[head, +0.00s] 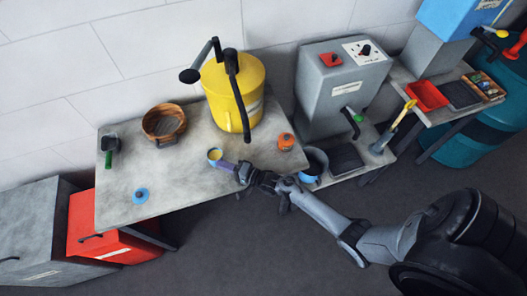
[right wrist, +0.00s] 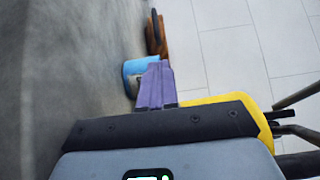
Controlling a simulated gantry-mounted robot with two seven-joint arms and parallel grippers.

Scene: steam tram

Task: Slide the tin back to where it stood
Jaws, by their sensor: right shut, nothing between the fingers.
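The tin, a small blue cylinder with a yellow top (head: 213,154), stands on the grey table near its middle, in front of the yellow tank. In the right wrist view the tin (right wrist: 133,68) shows just beyond my fingers, partly hidden by them. My right gripper (head: 222,164) reaches in over the table's front edge, its purple fingers pointing at the tin's right side. The fingers (right wrist: 156,85) are shut and empty, beside the tin; I cannot tell if they touch it. My left gripper is not in view.
The grey table (head: 180,190) also holds a yellow tank (head: 228,95) with black levers, a brown wooden bowl (head: 163,122), a green-handled tool (head: 113,146), a blue knobbed piece (head: 140,195) and an orange piece (head: 286,141). A grey machine (head: 335,90) stands right.

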